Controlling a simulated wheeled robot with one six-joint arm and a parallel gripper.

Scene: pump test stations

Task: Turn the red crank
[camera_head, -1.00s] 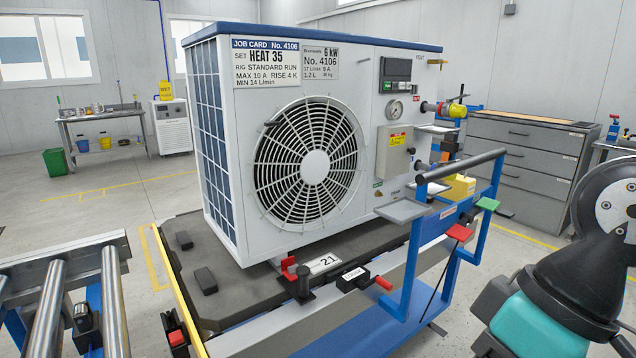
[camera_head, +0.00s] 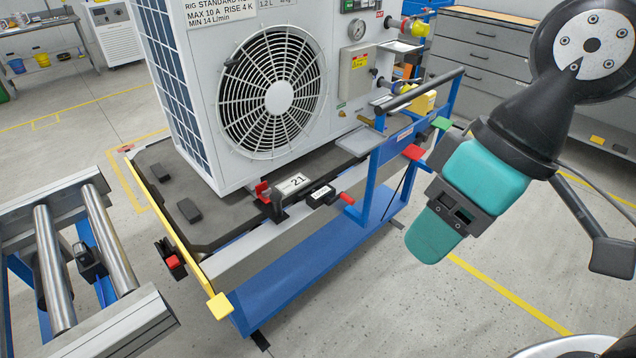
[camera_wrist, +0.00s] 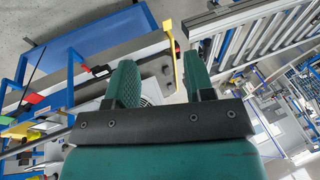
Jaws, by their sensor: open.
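The likely red crank is a small red handle (camera_head: 346,198) beside a black labelled block (camera_head: 322,195) on the front rail of the pump stand, below the fan unit. In the wrist view a small red handle (camera_wrist: 83,67) also shows beside a black block, left of the fingers. My gripper (camera_head: 436,232) hangs right of the handle in the head view, pointing down and apart from it. In the wrist view its two green fingers (camera_wrist: 160,82) stand apart with nothing between them.
A red clamp (camera_head: 262,192) sits left of the block; red (camera_head: 413,152) and green (camera_head: 441,123) pads are on the blue frame. A yellow bar (camera_head: 217,303) edges the stand. A roller conveyor (camera_head: 50,265) is at left. The floor in front is clear.

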